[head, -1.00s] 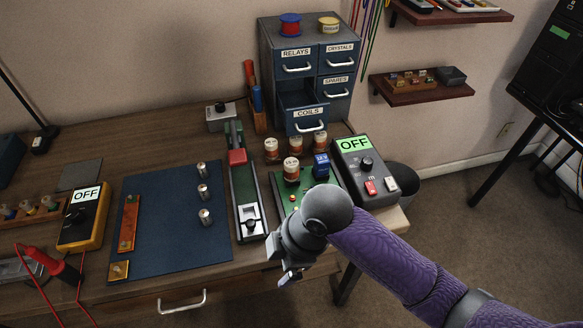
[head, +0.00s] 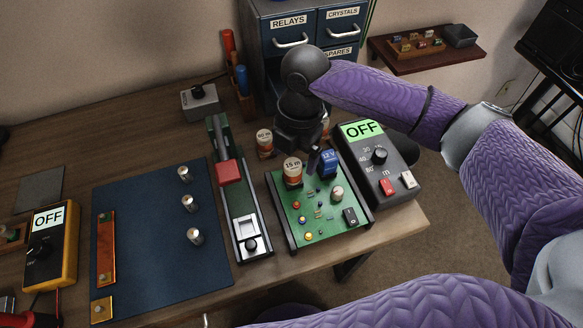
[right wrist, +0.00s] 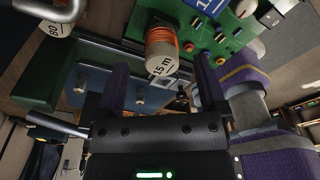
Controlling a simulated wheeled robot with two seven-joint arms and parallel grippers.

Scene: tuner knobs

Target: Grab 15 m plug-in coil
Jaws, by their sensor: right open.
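The 15 m plug-in coil (head: 292,172), a white-topped cylinder with orange-brown winding, stands upright at the back left of the green circuit board (head: 330,228). My right gripper (head: 308,157) is open just behind and above it, pointing down. In the right wrist view the 15 m coil (right wrist: 161,52) shows between the two open fingers (right wrist: 163,75), with space on both sides; I cannot tell how far the fingers reach down around it. Nothing is held. My left gripper is not in view.
A blue 12 V part (head: 329,163) stands close right of the coil. An 80 m coil (head: 264,143) stands behind left; another is partly hidden by my gripper. The grey OFF meter (head: 377,160) is right, the slider rail (head: 238,195) left, the drawer cabinet (head: 300,45) behind.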

